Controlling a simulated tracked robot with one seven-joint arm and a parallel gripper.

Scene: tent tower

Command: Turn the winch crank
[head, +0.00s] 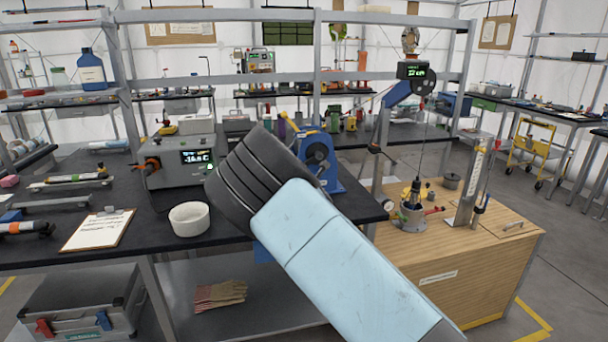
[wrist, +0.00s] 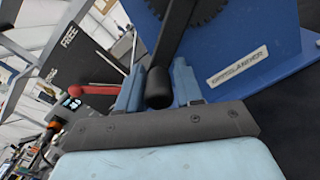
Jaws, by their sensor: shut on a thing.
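The blue winch (head: 325,170) stands on the dark bench, just behind my arm in the head view. It fills the right of the wrist view as a blue plate (wrist: 245,60) with a white label and a dark toothed gear. The crank's black handle grip (wrist: 158,90) sits at the end of a dark crank arm (wrist: 175,35). My gripper (wrist: 158,76) has its two blue fingers on either side of the handle and is shut on it. In the head view my arm hides the gripper and the handle.
A grey readout box (head: 180,158) and a white bowl (head: 190,219) stand left of my arm. A red lever (wrist: 92,90) beside a "FREE" label shows in the wrist view. A wooden cabinet (head: 480,270) with a metal pot (head: 411,215) under a hanging cable is at right.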

